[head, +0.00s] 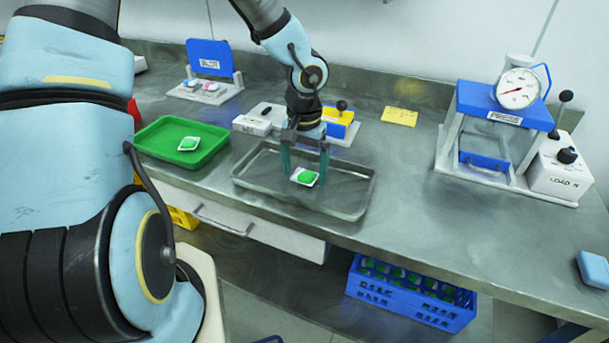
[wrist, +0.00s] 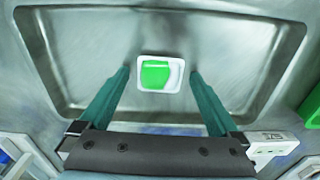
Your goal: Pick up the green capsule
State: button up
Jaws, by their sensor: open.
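A green capsule (head: 305,177) with a white rim lies in the shallow metal tray (head: 350,208) on the bench. In the wrist view the capsule (wrist: 156,73) lies near the middle of the tray, just beyond the fingertips and between their lines. My gripper (head: 305,170) is open above the tray, its two teal fingers on either side of the capsule. In the wrist view the gripper (wrist: 160,74) holds nothing. I cannot tell the exact height of the fingertips above the tray floor.
A green tray (head: 215,140) with another green capsule (head: 188,143) stands left. A blue-topped press with a dial (head: 505,105) stands right. Behind my gripper are a blue-and-yellow fixture (head: 340,122) and a yellow note (head: 399,116). A blue crate (head: 410,306) of green capsules sits below the bench.

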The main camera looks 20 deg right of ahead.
jog(key=c, duration=1.4)
